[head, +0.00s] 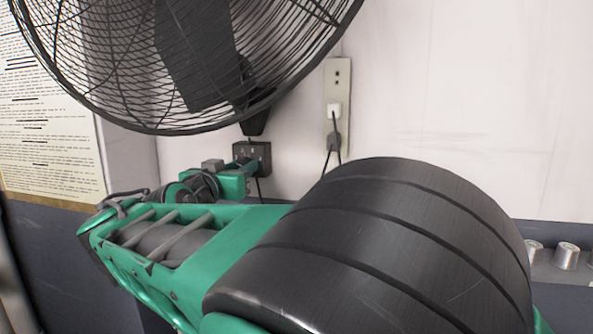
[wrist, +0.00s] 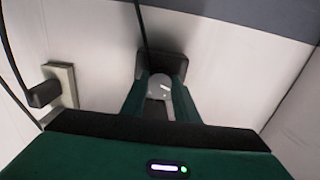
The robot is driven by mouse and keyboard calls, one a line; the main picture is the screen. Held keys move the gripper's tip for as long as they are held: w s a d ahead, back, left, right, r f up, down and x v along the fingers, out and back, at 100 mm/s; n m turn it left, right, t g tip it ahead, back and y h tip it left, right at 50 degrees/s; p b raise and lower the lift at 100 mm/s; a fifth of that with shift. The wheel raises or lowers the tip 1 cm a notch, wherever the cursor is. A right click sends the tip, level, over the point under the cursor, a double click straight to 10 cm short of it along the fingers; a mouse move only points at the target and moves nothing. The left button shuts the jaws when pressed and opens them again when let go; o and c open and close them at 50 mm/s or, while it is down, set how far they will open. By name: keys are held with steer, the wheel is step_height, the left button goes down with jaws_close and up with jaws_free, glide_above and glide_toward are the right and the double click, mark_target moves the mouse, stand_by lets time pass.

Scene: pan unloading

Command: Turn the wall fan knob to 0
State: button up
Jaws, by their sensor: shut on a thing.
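The black wall fan (head: 190,60) fills the upper left of the head view. Its small dark control box (head: 262,157) is on the wall below it. In the wrist view the box (wrist: 172,64) is straight ahead, with the pale round knob (wrist: 159,84) on its face. A small white mark shows on the knob. My gripper (wrist: 160,98) has its two green fingers on either side of the knob, shut on it. In the head view my gripper (head: 246,168) reaches the box. The numbers around the knob cannot be read.
A wall outlet (head: 337,82) with a plug and cord is right of the control box; the outlet plate also shows in the wrist view (wrist: 65,88). Cords hang near the box. A printed notice (head: 40,130) is at the left. Metal knobs (head: 566,256) stand at the lower right.

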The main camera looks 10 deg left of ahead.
steer(key=o, duration=1.1)
steer(key=shift+c, duration=0.2)
